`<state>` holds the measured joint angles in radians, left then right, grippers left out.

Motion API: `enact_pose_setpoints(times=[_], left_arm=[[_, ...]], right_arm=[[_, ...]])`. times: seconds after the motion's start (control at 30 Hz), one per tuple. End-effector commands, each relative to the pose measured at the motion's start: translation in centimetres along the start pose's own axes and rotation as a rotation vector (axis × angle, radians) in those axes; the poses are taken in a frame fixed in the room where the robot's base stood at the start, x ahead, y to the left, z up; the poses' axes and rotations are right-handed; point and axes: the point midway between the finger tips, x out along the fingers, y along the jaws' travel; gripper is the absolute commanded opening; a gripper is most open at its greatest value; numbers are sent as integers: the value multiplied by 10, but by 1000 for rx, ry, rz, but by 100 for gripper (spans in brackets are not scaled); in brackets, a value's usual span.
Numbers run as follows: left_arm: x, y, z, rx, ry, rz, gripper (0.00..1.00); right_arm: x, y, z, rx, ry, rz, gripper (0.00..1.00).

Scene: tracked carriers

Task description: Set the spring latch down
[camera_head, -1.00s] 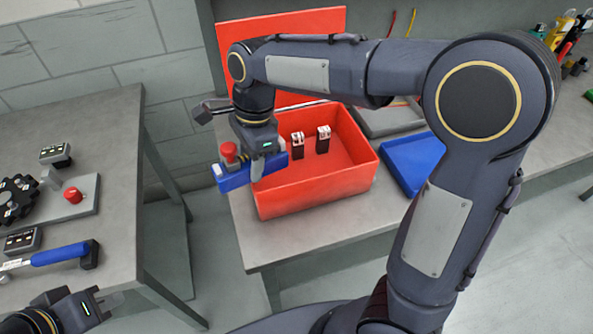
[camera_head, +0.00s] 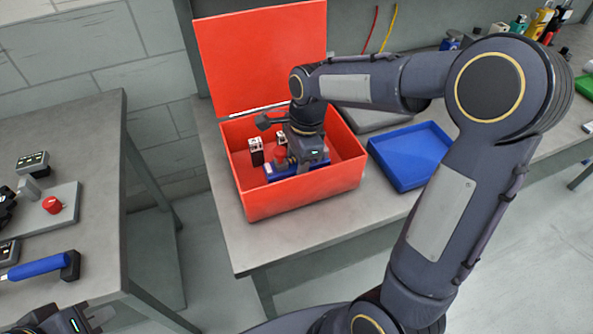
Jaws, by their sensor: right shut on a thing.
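The spring latch (camera_head: 284,174), a blue block with a red knob on top, is inside the open red box (camera_head: 300,203). My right gripper (camera_head: 300,166) is shut on it and reaches down into the box from above. The gripper hides part of the latch, and I cannot tell whether its underside touches the box floor. My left gripper (camera_head: 98,318) is at the bottom left corner, partly cut off by the frame; its finger gap is not clear.
Two small dark blocks with pale tops, one of them here (camera_head: 256,151), stand in the box beside the latch. The raised red lid (camera_head: 260,55) is behind. A blue tray (camera_head: 410,157) is to the right. The left table (camera_head: 95,150) holds a blue-handled tool (camera_head: 38,266).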

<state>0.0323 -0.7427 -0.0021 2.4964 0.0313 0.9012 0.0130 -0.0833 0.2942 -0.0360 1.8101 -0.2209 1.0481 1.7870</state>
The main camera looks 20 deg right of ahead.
Motion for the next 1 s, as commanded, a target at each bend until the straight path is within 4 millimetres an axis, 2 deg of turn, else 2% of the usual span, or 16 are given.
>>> enact_pose_setpoints(times=[0.1, 0.2, 0.6, 0.63, 0.8, 1.0], left_arm=[[1, 0, 1, 0, 0, 0, 0], [1, -1, 1, 0, 0, 0, 0], [4, -2, 2, 0, 0, 0, 0], [4, -2, 2, 0, 0, 0, 0], [3, -1, 2, 0, 0, 0, 0], [3, -1, 2, 0, 0, 0, 0]], right_arm=[[19, 0, -3, 0, 0, 4, 4], [28, 0, -4, 1, -1, 2, 4], [34, 0, -5, 0, -1, 0, 4], [34, 0, -5, 0, 0, 2, 43], [34, 0, -5, 0, 0, 2, 63], [33, 0, -5, 0, 0, 2, 63]])
